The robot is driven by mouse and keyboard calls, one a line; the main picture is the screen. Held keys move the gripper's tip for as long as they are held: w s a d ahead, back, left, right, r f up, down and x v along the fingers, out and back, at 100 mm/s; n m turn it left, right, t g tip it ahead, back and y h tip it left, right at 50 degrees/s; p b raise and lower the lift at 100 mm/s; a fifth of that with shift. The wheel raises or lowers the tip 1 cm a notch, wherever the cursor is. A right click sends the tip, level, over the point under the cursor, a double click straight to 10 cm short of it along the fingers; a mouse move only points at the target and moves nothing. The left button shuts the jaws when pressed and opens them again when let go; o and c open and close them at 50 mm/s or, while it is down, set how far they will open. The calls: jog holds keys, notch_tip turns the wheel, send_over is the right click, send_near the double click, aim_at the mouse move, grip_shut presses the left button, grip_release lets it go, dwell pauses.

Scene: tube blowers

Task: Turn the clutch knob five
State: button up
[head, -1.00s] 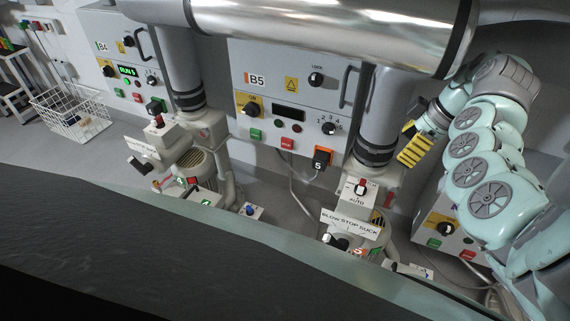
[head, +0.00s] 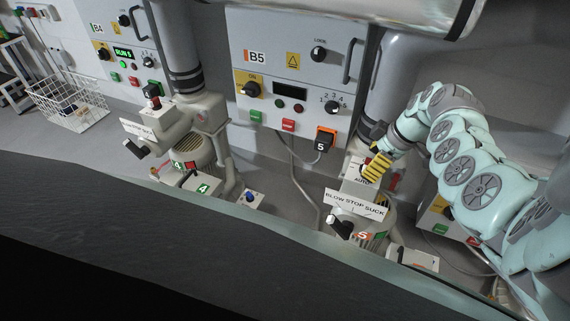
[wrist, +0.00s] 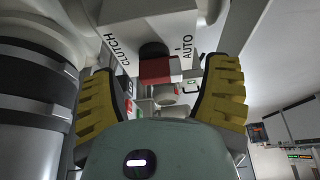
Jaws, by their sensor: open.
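In the wrist view the clutch knob five (wrist: 158,68), black with a red grip, sits on a white plate (wrist: 140,20) marked CLUTCH and AUTO. My gripper (wrist: 161,72) is open, with one yellow ribbed finger on each side of the knob. I see gaps between the fingers and the knob, and nothing is held. In the head view my gripper (head: 374,150) is at the top of blower 5, just above its AUTO label (head: 361,181).
Below is the blower's BLOW STOP SUCK plate (head: 354,204) with a black lever (head: 340,228). A thick grey pipe (wrist: 35,90) runs close at left in the wrist view.

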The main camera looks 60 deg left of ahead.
jog(key=shift+s+a+f, duration=0.15)
jog(key=shift+a+f, duration=0.1)
jog(key=shift+f, duration=0.2)
jog(key=c, duration=1.2)
